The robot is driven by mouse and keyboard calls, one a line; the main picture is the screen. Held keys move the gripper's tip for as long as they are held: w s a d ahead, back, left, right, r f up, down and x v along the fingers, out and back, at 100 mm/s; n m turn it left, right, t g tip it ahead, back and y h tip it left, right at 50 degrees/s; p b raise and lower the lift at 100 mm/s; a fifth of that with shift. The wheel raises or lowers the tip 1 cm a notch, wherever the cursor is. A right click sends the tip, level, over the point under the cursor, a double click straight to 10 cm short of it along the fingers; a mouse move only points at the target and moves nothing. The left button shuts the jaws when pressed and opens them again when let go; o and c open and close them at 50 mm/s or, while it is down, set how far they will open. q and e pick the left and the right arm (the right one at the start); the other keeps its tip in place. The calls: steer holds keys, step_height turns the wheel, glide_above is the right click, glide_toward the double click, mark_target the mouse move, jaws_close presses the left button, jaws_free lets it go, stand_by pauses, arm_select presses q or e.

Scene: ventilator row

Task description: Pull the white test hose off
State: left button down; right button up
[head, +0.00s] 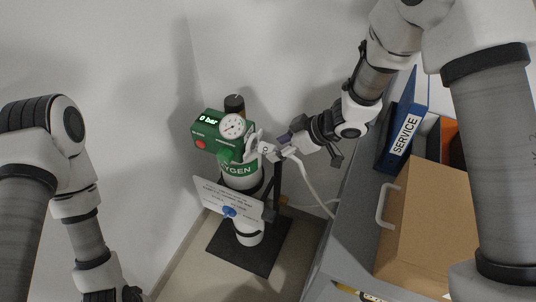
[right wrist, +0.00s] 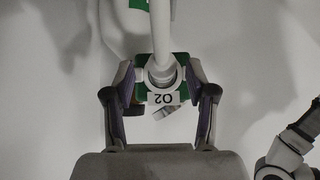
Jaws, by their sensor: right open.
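The white test hose (head: 309,181) hangs from a white connector (head: 268,150) at the front of the green oxygen regulator (head: 212,133) in the head view. In the right wrist view the hose (right wrist: 161,28) runs up from the connector, which carries an O2 tag (right wrist: 168,98). My right gripper (head: 281,147) is open at the connector. In the right wrist view its fingers (right wrist: 161,80) stand on both sides of the connector; I cannot tell whether they touch it. My left gripper (head: 113,295) is at the bottom edge, mostly cut off, far from the hose.
The oxygen cylinder (head: 239,182) stands on a dark base (head: 265,255) with a white sign (head: 222,199) in front. A grey cabinet top (head: 352,222) at the right holds a cardboard box (head: 425,230) and a blue SERVICE binder (head: 402,130). Walls stand close behind the cylinder.

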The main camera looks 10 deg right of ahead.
steer(key=shift+w+a+f, duration=0.15)
steer(key=shift+a+f, duration=0.15)
steer(key=shift+f, duration=0.1)
steer(key=shift+a+r, duration=0.1)
steer(key=shift+a, duration=0.1)
stand_by(0.3)
jaws_close()
